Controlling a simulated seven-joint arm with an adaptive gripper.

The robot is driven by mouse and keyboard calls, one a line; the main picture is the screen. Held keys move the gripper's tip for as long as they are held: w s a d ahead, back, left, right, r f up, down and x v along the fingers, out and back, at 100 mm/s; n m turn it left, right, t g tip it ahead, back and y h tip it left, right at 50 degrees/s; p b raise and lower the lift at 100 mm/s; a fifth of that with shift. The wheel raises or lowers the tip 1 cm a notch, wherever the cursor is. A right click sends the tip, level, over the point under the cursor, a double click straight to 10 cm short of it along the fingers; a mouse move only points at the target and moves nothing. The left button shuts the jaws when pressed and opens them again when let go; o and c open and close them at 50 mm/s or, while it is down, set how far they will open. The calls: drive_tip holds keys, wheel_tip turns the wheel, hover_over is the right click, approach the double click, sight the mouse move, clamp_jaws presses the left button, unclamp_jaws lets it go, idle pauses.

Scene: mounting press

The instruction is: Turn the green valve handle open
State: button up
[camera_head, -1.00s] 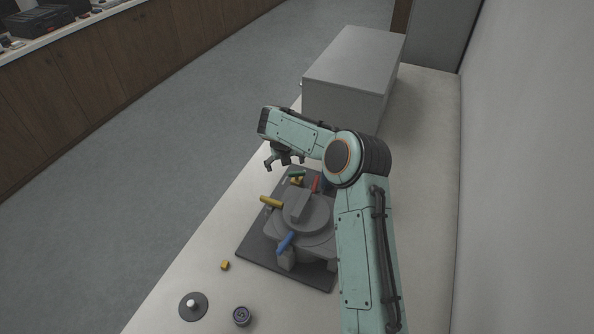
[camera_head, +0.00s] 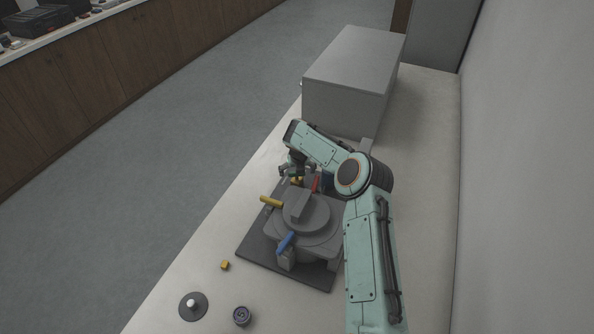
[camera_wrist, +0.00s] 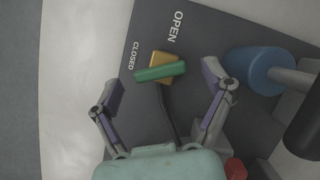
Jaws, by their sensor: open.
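The green valve handle (camera_wrist: 160,71) is a short bar on a yellow block (camera_wrist: 162,58) in the wrist view. Its left end lies near the printed word CLOSED (camera_wrist: 135,56); the word OPEN (camera_wrist: 175,27) is printed above and to the right of it. My gripper (camera_wrist: 164,76) is open, with one finger to the left of the handle and one to the right, both apart from it in the picture. Whether the fingertips are down at handle height I cannot tell. In the head view my gripper (camera_head: 292,170) is over the far end of the press and mostly hides the handle.
A blue round part (camera_wrist: 252,70) is right of my fingers. A large grey box (camera_head: 350,75) stands behind.

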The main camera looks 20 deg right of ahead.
drive_tip(key=c, duration=1.1)
drive_tip(key=shift+c, duration=0.2)
drive_tip(key=shift+n, duration=0.3)
drive_tip(key=n+y, duration=0.1)
drive_tip(key=n, duration=0.2)
drive_tip(key=shift+d+n+y, duration=0.15)
drive_tip(key=shift+n+y, duration=0.75)
drive_tip(key=shift+n, duration=0.9)
drive_tip(key=o, duration=1.1)
drive_tip(key=shift+o, duration=0.2)
